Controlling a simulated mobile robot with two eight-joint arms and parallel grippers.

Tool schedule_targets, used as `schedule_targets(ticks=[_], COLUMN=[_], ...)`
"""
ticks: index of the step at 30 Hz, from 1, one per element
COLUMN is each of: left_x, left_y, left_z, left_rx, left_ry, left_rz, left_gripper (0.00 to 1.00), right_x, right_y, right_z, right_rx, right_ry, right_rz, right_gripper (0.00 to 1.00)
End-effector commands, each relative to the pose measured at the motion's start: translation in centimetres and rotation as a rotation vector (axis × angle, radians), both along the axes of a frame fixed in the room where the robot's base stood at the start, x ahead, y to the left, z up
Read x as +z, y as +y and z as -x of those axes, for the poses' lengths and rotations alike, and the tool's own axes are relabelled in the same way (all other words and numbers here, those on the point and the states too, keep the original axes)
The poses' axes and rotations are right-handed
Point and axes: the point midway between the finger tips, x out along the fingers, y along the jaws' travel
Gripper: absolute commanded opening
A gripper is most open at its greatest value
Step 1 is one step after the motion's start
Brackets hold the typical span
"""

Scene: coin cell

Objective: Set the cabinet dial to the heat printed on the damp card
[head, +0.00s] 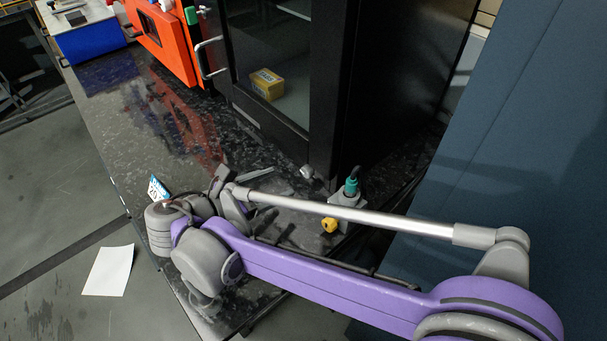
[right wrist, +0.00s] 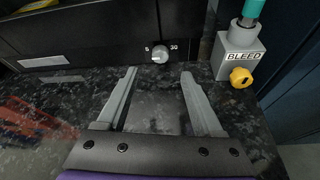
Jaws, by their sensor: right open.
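The black cabinet (head: 345,100) stands on the dark speckled bench. Its grey dial (head: 307,172) is low on the front near the corner. In the right wrist view the dial (right wrist: 160,54) sits between the marks 5 and 30. My right gripper (right wrist: 158,75) is open and empty, low over the bench in front of the dial and apart from it. In the head view my right gripper (head: 268,188) is partly hidden by its arm. A small white and blue card (head: 157,188) shows beside my right wrist; its print is too small to read surely. My left gripper is out of view.
A grey block labelled BLEED (right wrist: 240,52) with a yellow knob (right wrist: 241,77) and teal top stands right of the dial. A yellow box (head: 267,84) is behind the cabinet glass. An orange unit (head: 165,45) stands farther back. A white sheet (head: 108,270) lies on the floor.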

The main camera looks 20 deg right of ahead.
Motion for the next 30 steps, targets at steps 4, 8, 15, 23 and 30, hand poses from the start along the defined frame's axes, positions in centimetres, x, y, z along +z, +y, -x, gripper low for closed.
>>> schedule_targets(ticks=[4,8,15,23,30], left_x=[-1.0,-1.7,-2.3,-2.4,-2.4], left_y=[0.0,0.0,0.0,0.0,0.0], left_z=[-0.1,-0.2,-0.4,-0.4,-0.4], left_rx=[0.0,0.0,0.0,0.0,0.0], left_ry=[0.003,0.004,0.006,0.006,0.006], left_rz=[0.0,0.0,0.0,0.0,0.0], left_gripper=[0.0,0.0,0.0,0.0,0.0], right_x=[-1.3,-2.2,-3.2,-3.4,-3.3], right_y=[-2.7,-4.8,-7.2,-7.6,-7.6], right_z=[-1.1,-2.0,-3.2,-3.4,-3.4], right_rx=[-0.005,-0.006,-0.004,-0.002,-0.002], right_ry=[0.0,0.0,-0.001,-0.001,-0.001], right_rz=[0.0,-0.001,-0.002,-0.003,-0.003], right_gripper=[0.68,0.68,0.68,0.68,0.45])
